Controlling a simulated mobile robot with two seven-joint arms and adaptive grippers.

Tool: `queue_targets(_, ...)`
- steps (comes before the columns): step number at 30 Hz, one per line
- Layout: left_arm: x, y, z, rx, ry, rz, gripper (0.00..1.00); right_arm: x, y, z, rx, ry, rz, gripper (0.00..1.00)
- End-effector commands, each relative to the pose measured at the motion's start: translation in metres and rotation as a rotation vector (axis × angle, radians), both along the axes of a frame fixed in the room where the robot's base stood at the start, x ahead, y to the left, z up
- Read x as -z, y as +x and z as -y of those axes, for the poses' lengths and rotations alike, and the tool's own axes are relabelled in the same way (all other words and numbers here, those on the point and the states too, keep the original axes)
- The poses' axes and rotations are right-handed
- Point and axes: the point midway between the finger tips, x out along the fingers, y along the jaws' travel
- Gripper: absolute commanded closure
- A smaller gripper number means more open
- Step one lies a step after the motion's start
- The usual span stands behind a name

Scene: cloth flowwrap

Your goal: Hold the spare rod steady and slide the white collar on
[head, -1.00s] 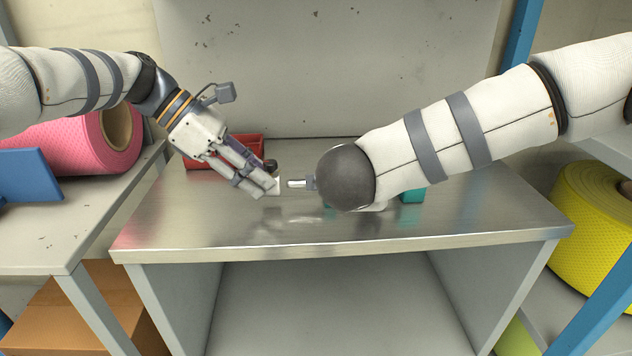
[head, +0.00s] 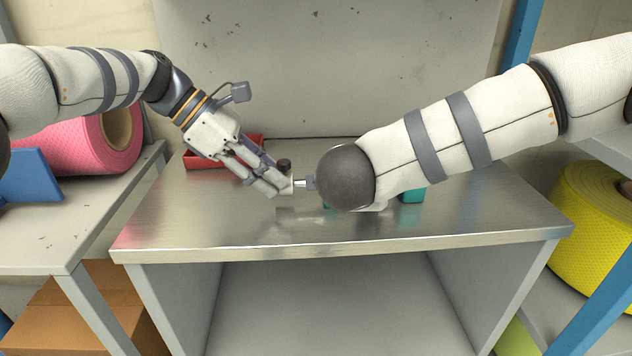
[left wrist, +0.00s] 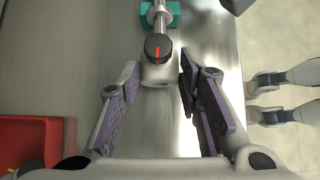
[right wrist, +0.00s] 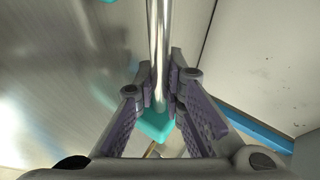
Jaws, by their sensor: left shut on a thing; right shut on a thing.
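The white collar (left wrist: 158,74), with a black knob (left wrist: 158,47) marked red on it, sits between the fingertips of my left gripper (head: 284,189), which is shut on it. The bare metal rod (right wrist: 157,45) runs between the fingers of my right gripper (right wrist: 160,90), shut on it. In the head view the rod's free end (head: 300,183) meets the collar, roughly in line with it. The knob hides the joint in the left wrist view, so I cannot tell how far the rod is inside. My right arm hides the right gripper in the head view.
A teal block (left wrist: 173,14) is by the rod; another teal part (head: 413,190) shows right of my right arm. A red bin (head: 207,160) stands behind my left gripper on the metal table (head: 440,222). The table's front is clear.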

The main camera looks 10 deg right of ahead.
Motion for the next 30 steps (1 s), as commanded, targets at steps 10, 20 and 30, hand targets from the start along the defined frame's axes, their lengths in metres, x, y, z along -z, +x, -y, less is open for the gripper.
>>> queue_targets(10,0.000,-0.001,0.009,0.000,-0.001,0.000,0.95,-0.001,0.000,0.000,0.000,0.000,0.001,1.00)
queue_targets(20,0.000,-0.001,0.017,0.001,-0.001,0.001,0.95,-0.001,0.000,0.000,0.000,0.000,0.001,1.00)
queue_targets(30,0.000,-0.001,0.026,-0.001,-0.001,-0.001,0.95,-0.001,0.000,0.000,0.000,0.000,0.001,1.00)
